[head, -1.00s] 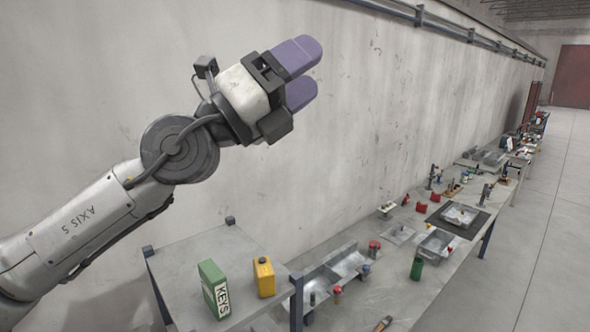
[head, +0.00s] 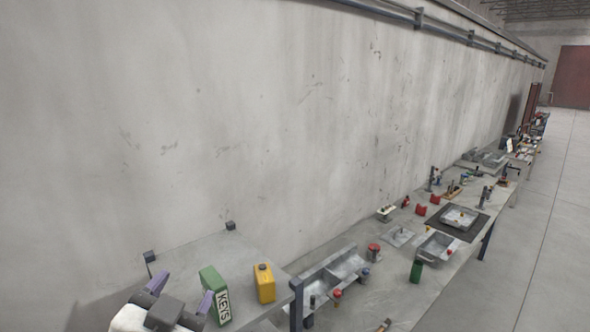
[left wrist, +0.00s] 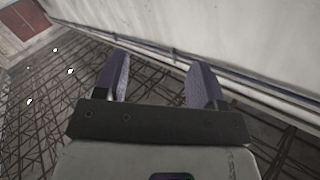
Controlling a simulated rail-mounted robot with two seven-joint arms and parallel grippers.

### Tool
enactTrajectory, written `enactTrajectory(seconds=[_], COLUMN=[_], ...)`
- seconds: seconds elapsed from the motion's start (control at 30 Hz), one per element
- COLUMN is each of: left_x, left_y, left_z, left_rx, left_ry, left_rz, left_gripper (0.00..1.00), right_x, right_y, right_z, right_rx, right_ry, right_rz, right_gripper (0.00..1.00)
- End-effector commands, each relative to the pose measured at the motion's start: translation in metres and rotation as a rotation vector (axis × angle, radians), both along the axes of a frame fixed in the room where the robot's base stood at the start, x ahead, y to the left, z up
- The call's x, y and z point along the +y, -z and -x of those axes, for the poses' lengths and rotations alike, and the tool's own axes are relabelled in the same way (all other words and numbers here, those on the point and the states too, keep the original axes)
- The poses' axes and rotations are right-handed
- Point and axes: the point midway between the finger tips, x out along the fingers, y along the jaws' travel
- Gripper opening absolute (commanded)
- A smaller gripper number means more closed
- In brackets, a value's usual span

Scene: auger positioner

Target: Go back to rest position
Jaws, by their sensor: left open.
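My left gripper (head: 180,290) is at the bottom left of the head view, low in front of the raised grey stand. Its two purple fingers are apart with nothing between them, and they also show spread in the left wrist view (left wrist: 159,82). The right finger overlaps the edge of the green KEYS box (head: 212,287) in the picture; I cannot tell whether they touch. Most of my left arm is out of the head view. My right gripper is not in any view.
A yellow canister (head: 264,283) stands beside the green box on the raised stand (head: 200,252). A long workbench (head: 385,285) with metal trays, red items and a green cylinder (head: 416,271) runs away to the right along the concrete wall. The floor (head: 540,240) at the right is clear.

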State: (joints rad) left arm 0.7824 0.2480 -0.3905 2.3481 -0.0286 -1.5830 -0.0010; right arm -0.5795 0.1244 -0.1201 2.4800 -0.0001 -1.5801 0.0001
Motion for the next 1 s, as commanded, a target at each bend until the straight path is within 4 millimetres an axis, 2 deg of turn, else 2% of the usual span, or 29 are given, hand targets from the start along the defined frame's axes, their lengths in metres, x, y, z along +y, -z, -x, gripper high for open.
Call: enactTrajectory(seconds=[0.03,0.17,0.37,0.47,0.6,0.7,0.8,0.9,1.0], left_x=[0.004,0.018,0.041,0.051,0.058,0.059,0.057,0.056,0.055], left_y=[0.028,0.091,0.19,0.242,0.311,0.35,0.38,0.401,0.414], left_z=[0.006,0.023,0.062,0.089,0.137,0.177,0.215,0.248,0.273], left_rx=[0.059,0.19,0.412,0.544,0.736,0.864,0.974,1.061,1.124], left_ry=[0.008,-0.001,-0.066,-0.106,-0.156,-0.177,-0.189,-0.199,-0.208], left_rz=[0.035,0.105,0.183,0.207,0.225,0.229,0.228,0.225,0.22], left_gripper=[0.64,0.64,0.64,0.64,0.64,0.64,0.64,0.64,0.64], right_x=[0.0,0.001,0.002,0.002,0.002,0.002,0.002,0.001,0.0], right_y=[-0.003,-0.006,-0.011,-0.014,-0.017,-0.019,-0.021,-0.022,-0.023], right_z=[0.0,0.0,0.0,0.0,0.0,0.0,0.0,0.0,0.0], right_rx=[0.0,0.001,0.0,0.0,0.0,0.0,0.001,0.001,0.001], right_ry=[0.001,0.003,0.005,0.006,0.006,0.005,0.004,0.003,0.001], right_rz=[-0.001,-0.004,-0.008,-0.008,-0.008,-0.008,-0.007,-0.004,-0.001], right_gripper=[0.0,0.0,0.0,0.0,0.0,0.0,0.0,0.0,0.0])
